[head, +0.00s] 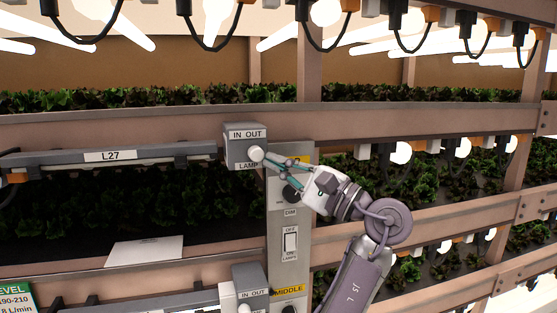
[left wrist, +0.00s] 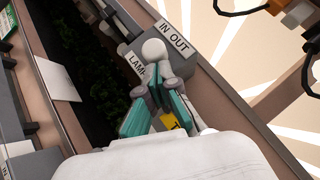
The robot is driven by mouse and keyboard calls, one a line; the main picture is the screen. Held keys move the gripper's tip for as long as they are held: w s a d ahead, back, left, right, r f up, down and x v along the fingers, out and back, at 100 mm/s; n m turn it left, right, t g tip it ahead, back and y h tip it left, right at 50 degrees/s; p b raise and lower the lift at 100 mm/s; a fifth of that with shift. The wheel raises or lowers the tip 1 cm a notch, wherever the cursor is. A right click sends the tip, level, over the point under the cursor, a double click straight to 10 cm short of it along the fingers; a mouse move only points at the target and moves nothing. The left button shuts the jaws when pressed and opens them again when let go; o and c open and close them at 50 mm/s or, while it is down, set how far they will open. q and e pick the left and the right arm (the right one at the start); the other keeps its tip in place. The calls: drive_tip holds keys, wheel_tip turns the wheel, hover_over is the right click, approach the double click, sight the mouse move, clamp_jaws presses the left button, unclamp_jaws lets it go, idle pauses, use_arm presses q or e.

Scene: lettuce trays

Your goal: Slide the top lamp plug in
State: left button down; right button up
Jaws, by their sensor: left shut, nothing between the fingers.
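The top lamp plug (head: 256,153) is a white round-ended plug at the front of the grey box (head: 236,146) marked IN OUT and LAMP. How deep it sits is hard to tell. My left gripper (head: 267,159) comes from the lower right, its teal fingers shut and empty, tips at or very near the plug. In the left wrist view the plug (left wrist: 154,50) stands just beyond the fingertips (left wrist: 158,85), against the box (left wrist: 140,60). Whether they touch I cannot tell. My right gripper is not in view.
A grey panel (head: 290,222) with a DIM knob and OFF switch stands below the box. A lower box (head: 250,283) with a white plug sits by the MIDDLE label. The L27 lamp bar (head: 110,156) runs left. Lettuce shelves and black cables lie behind and above.

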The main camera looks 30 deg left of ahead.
sight(236, 154)
use_arm(q)
drive_tip(key=shift+s+a+f+b, duration=0.1)
drive_tip(key=shift+s+a+b, duration=0.5)
drive_tip(key=shift+s+a, duration=0.7)
drive_tip(key=shift+s, duration=0.2)
